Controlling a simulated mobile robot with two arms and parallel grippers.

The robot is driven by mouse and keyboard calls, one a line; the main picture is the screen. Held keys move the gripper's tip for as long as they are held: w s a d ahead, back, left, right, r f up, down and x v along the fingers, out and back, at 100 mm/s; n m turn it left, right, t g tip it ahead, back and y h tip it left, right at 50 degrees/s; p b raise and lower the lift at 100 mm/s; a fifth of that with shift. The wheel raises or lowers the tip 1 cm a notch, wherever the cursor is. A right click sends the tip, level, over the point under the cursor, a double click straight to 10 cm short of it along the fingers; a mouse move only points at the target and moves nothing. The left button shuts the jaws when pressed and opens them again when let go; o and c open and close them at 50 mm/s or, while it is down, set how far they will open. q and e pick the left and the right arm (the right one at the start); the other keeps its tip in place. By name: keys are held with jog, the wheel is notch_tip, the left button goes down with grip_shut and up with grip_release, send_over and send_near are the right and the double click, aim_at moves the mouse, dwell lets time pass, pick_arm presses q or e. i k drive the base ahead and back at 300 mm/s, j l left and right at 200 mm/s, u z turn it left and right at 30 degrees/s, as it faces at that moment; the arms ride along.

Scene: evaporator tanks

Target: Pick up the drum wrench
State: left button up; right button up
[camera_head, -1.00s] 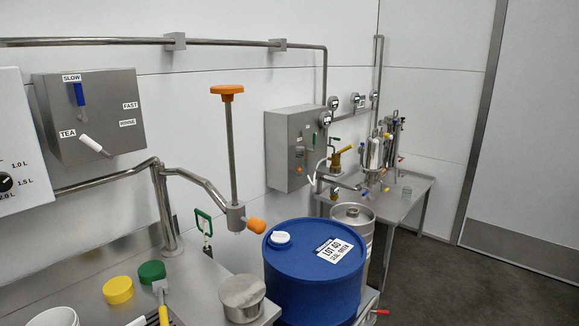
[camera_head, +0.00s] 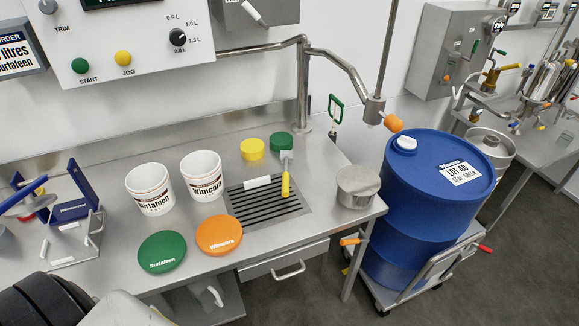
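A tool with a yellow handle and a grey metal head (camera_head: 286,183) lies at the right side of the slotted drain grate on the steel bench. It looks most like the drum wrench, but I cannot be sure. The blue drum (camera_head: 425,215) stands on a wheeled trolley right of the bench, with a white cap on its top and a lot label. Part of my own body shows at the bottom left corner. Neither of my grippers is in view.
Two white tubs (camera_head: 151,188) (camera_head: 202,176) stand left of the drain grate (camera_head: 262,204). Green (camera_head: 162,252) and orange (camera_head: 219,235) lids lie in front. A steel pot (camera_head: 357,186) stands at the bench's right end. An orange-ended lever arm (camera_head: 392,123) hangs near the drum.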

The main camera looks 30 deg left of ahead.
aim_at(285, 154)
jog(key=i+l+u, duration=0.3)
jog(key=l+u, duration=0.25)
jog(key=i+l+u, duration=0.3)
jog(key=l, duration=0.15)
jog(key=l+u, duration=0.3)
